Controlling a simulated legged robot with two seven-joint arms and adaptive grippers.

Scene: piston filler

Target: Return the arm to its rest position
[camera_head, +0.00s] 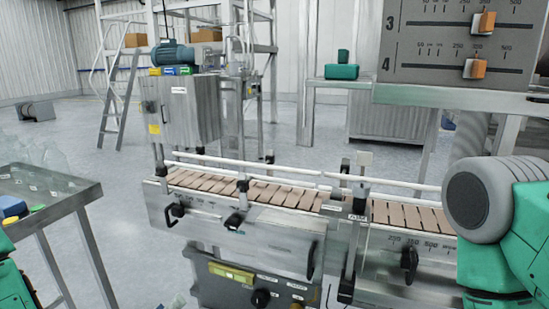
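Part of my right arm (505,215), green with a large grey round joint, fills the right edge and covers the right end of the conveyor from this view. Its gripper is out of frame. A small green part of my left arm (12,287) shows in the bottom left corner. Its gripper is also out of frame. I cannot see whether either hand holds anything.
The piston filler's conveyor (255,190) with brown slats and guide rails crosses the middle. A steel cabinet (180,108) stands behind it. A panel with sliders (455,40) is upper right. A metal table (55,212) with clear bottles (52,157) is left. Floor between is open.

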